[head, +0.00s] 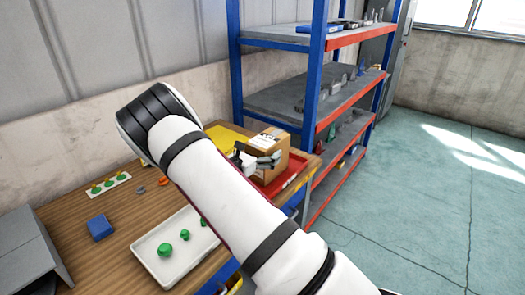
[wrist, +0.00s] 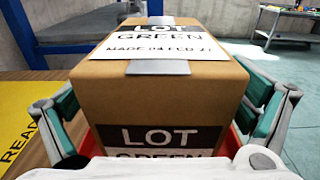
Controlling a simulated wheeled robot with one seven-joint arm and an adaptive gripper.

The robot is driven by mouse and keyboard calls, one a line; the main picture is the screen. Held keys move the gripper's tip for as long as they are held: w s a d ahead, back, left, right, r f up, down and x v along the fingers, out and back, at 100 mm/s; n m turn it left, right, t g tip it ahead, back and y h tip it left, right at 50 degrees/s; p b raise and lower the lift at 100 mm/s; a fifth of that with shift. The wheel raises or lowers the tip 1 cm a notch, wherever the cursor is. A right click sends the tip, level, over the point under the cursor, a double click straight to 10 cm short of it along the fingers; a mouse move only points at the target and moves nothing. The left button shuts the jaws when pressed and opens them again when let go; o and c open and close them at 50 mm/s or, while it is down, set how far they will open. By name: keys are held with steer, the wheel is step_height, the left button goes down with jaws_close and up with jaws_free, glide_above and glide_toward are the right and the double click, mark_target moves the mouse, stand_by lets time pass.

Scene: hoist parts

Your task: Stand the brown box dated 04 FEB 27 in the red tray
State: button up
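The brown box (wrist: 160,95) fills the middle of the wrist view, upright. Its top label reads LOT GREEN, MADE 04 FEB 2 and a last digit that is hard to read; a second label shows on its near face. My gripper (wrist: 163,110) has one teal-padded finger at each side of the box, and the pads appear to press against it. In the head view the box (head: 270,153) stands upright over the red tray (head: 296,182), partly behind my arm. Red shows low beside the box in the wrist view. Its underside is hidden, so I cannot tell whether it touches the tray floor.
A yellow sheet (head: 226,138) lies beside the box. A white tray (head: 155,265) with green pieces, a blue block (head: 100,228) and a plate of green parts (head: 110,186) are on the wooden table. A blue and red shelf (head: 316,100) stands close behind. The floor at right is clear.

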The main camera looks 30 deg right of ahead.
steer(key=v, duration=1.2)
steer(key=s+d+r+m+g+y, duration=0.1)
steer(key=s+r+m+g+y, duration=0.3)
steer(key=s+r+m, duration=0.4)
steer(key=s+d+r+m+g+y, duration=0.1)
steer(key=s+r+m+g+y, duration=0.3)
steer(key=s, duration=0.6)
steer(key=s+a+r+m+t+y, duration=0.3)
steer(key=s+a+m+y, duration=0.1)
steer(key=s, duration=0.4)
steer(key=s+a+r+m+t+y, duration=0.3)
steer(key=s+a+m, duration=0.3)
steer(key=s+a, duration=0.2)
steer(key=shift+s+a+r+y+b, duration=0.2)
steer(key=shift+a+r+y+b, duration=0.2)
steer(key=shift+r+y, duration=0.3)
steer(key=shift+c, duration=0.6)
